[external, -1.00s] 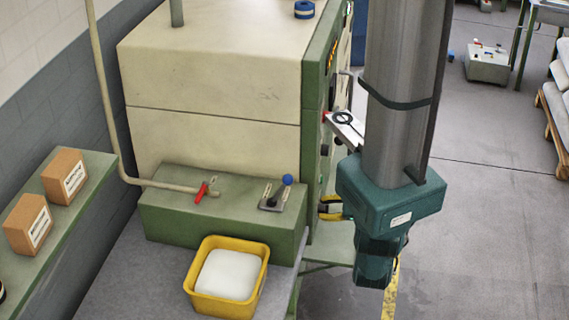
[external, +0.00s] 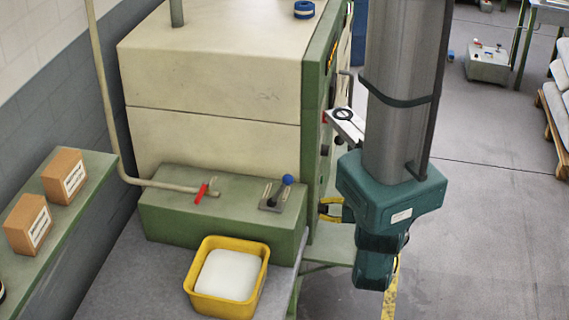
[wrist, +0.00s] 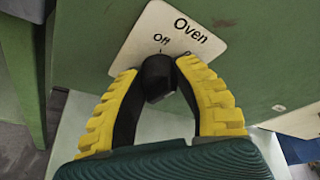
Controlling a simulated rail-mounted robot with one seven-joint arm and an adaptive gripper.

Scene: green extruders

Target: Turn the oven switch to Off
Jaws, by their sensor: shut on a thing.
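The oven switch is a black knob (wrist: 157,76) on a white plate (wrist: 150,30) marked "Oven", with "Off" printed just above the knob. The plate sits tilted in the wrist view on a green panel. My gripper (wrist: 158,80) has its yellow-ribbed fingers closed around the knob, one on each side. I cannot tell clearly which way the knob's pointer faces. In the external view my gripper (external: 328,209) reaches left to the green front of the machine (external: 318,150), and the switch itself is hidden there.
A grey bracket with a black ring (external: 345,120) juts from the machine front above my gripper.

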